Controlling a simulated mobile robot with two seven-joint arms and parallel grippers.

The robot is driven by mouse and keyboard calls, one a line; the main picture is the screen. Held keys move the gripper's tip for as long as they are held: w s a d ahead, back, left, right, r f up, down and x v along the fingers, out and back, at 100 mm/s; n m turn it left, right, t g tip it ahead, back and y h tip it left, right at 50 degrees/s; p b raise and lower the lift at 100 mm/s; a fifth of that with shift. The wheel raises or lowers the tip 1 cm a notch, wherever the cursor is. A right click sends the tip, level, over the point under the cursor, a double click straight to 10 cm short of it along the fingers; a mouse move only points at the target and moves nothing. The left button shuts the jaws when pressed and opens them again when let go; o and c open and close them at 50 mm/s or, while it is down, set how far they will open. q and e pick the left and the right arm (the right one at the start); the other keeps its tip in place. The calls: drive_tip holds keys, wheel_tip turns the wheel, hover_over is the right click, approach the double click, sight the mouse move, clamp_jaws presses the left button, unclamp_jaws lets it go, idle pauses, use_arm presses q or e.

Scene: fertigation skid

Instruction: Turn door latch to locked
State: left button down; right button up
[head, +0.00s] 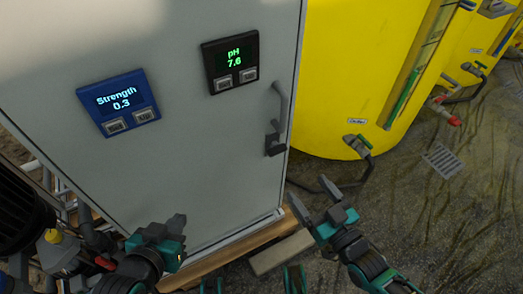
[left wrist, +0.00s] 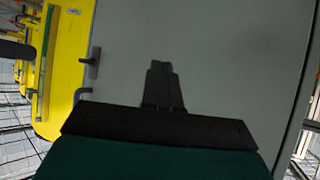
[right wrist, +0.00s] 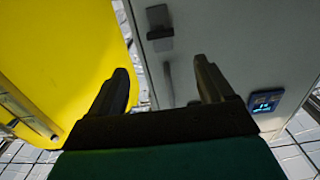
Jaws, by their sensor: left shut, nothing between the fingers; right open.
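The grey cabinet door (head: 190,130) is closed in the head view. Its dark latch (head: 275,145) sits near the door's right edge, below a grey pull handle (head: 282,100). I cannot tell whether the latch stands at locked. My right gripper (head: 313,197) is open and empty, below and right of the latch, apart from it. In the right wrist view the latch (right wrist: 159,27) shows beyond the open fingers (right wrist: 162,70). My left gripper (head: 178,222) is shut and empty in front of the lower door. The left wrist view shows the latch (left wrist: 94,57) left of its shut fingers.
A blue Strength display (head: 119,104) and a black pH display (head: 231,62) sit on the upper door. A yellow tank (head: 345,70) stands right of the cabinet, with a valve and hose (head: 357,146) low on it. A wooden base (head: 235,252) lies under the cabinet.

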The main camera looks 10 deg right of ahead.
sight(279, 152)
drive_tip(key=b+x, duration=0.3)
drive_tip(key=x, duration=0.9)
drive_tip(key=shift+w+a+f, duration=0.1)
drive_tip(key=shift+w+a, duration=0.2)
drive_tip(key=shift+w, duration=0.25)
use_arm(q)
drive_tip(key=shift+w+d+f, duration=0.15)
drive_tip(key=shift+d+f, duration=0.45)
drive_tip(key=shift+f, duration=0.2)
drive_tip(key=shift+a+f, duration=0.1)
use_arm(e)
drive_tip(key=c, duration=1)
